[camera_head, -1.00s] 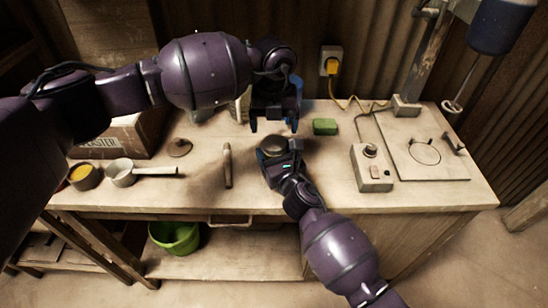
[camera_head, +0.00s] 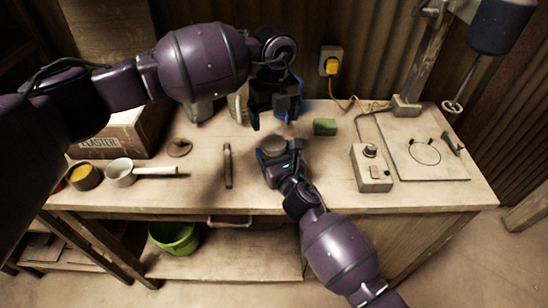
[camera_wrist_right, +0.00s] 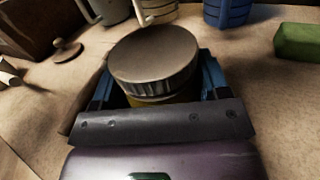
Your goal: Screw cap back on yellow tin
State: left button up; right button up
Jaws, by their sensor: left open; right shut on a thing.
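The yellow tin (camera_wrist_right: 150,100) stands in my right gripper, with only a strip of its yellow body showing. A wide grey-brown cap with a ribbed rim (camera_wrist_right: 153,62) sits on top of it; I cannot tell how tightly it is seated. The cap also shows in the head view (camera_head: 274,145). My right gripper (camera_head: 276,154) is shut on the tin, its blue fingers on either side below the cap. My left gripper (camera_head: 273,120) is open and empty, fingers pointing down, above and behind the cap, apart from it.
A green block (camera_head: 324,127) lies right of the left gripper. Further right are a control box (camera_head: 371,170) and a plate with a ring mark (camera_head: 430,170). A wooden stick (camera_head: 227,165), knobbed lid (camera_head: 180,147) and ladle (camera_head: 121,173) lie left. Cups stand behind.

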aim_at(275, 143)
pick_arm(q)
jog(key=shift+f, duration=3.65)
jog(key=shift+c, duration=0.4)
jog(key=c, duration=0.9)
jog(key=shift+o, duration=0.2)
jog(key=m, duration=0.7)
jog(key=o, duration=1)
jog(key=shift+s+d, duration=0.1)
